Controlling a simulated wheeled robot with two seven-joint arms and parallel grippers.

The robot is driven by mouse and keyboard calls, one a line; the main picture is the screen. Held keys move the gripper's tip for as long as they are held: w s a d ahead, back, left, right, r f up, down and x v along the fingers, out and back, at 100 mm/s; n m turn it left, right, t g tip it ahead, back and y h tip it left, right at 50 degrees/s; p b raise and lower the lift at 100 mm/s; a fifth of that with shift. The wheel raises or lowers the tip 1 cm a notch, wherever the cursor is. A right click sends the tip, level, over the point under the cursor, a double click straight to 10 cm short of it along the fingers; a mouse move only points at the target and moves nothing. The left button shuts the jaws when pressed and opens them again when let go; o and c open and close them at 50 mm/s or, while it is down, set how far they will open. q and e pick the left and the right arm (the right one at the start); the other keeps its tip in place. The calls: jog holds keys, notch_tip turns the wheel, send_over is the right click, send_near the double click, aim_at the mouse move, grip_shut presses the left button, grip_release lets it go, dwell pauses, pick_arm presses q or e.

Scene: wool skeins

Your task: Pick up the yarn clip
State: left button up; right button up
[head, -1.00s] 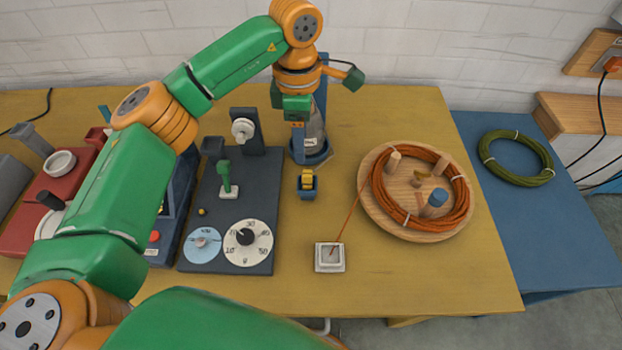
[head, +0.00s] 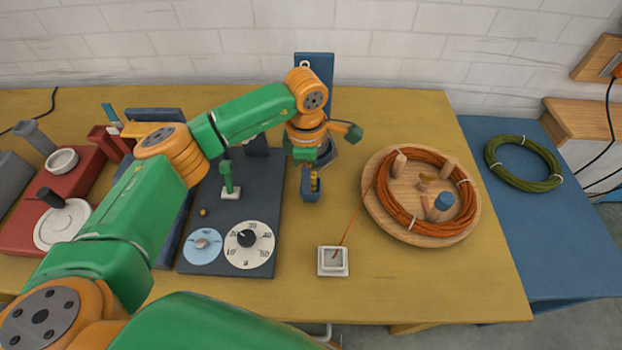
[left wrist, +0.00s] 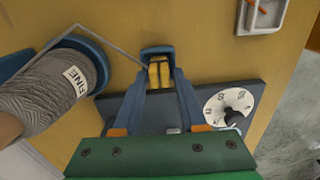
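The yarn clip (head: 316,181) is a small yellow piece sitting in a small dark blue holder (head: 310,195) on the yellow table. In the left wrist view the yellow clip (left wrist: 159,75) stands upright in its blue holder, straight ahead between my fingers. My left gripper (head: 311,173) points down at the clip, and its blue fingers (left wrist: 162,88) are apart, one on each side. I cannot tell whether they touch the clip. The gripper partly hides the clip in the head view. My right gripper is not in view.
A grey yarn cone (left wrist: 45,105) in a blue stand is close beside the gripper. A dark panel with dials (head: 262,210) lies left. A small white tray (head: 333,272) sits in front. A wooden plate (head: 437,238) with an orange skein is right, with clear table between.

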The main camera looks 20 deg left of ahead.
pick_arm(q)
grip_shut()
